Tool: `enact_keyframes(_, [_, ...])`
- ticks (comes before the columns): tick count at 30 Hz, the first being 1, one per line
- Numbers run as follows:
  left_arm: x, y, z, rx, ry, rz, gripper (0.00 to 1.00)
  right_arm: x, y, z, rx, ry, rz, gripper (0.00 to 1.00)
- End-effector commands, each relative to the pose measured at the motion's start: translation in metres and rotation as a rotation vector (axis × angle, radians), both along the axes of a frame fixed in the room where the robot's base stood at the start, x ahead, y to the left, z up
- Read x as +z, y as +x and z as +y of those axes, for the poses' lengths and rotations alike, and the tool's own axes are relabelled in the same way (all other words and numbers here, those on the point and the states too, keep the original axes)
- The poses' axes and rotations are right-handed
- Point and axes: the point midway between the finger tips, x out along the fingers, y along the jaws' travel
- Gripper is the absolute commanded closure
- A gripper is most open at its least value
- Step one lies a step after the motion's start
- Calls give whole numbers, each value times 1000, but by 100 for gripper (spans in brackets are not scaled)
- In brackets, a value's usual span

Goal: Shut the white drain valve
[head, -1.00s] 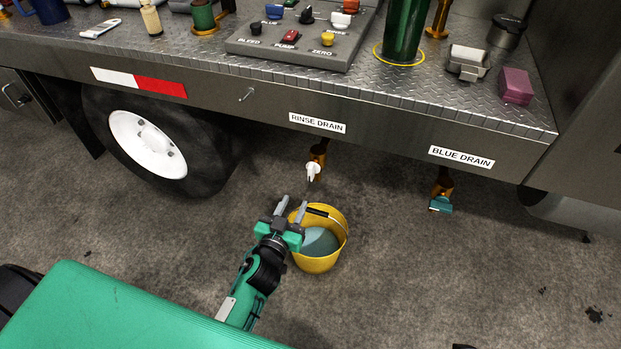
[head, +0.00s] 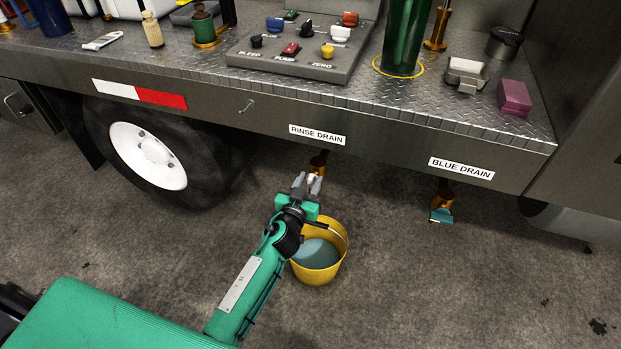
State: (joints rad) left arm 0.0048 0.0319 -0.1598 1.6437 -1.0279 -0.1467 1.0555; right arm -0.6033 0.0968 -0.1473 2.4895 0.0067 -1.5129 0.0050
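The white drain valve (head: 311,178) hangs from a brass fitting (head: 318,163) under the RINSE DRAIN label. Only a small part of its white handle shows, and my gripper hides the rest. My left gripper (head: 307,184) is at the handle, its two grey fingers pointing up towards the truck. The fingers stand apart, with the white handle appearing between their tips. I cannot tell whether either finger touches it. My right gripper is out of view.
A yellow bucket (head: 333,267) with bluish liquid stands on the floor just below my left gripper. A teal valve (head: 441,215) hangs under the BLUE DRAIN label to the right. The steel deck edge (head: 390,137) overhangs both drains. The floor between the drains is clear.

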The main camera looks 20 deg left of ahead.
Motion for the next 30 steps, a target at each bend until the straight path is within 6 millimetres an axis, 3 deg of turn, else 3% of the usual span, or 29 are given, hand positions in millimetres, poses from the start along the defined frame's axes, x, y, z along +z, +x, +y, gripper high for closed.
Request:
enact_keyframes(6, [0,14,-1,0,0,0,65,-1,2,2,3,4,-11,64])
enact_keyframes(15, [0,16,-1,0,0,0,65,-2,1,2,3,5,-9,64])
enact_keyframes(21, [0,15,-1,0,0,1,100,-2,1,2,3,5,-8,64])
enact_keyframes(30, [-3,15,-1,0,9,4,100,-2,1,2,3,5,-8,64])
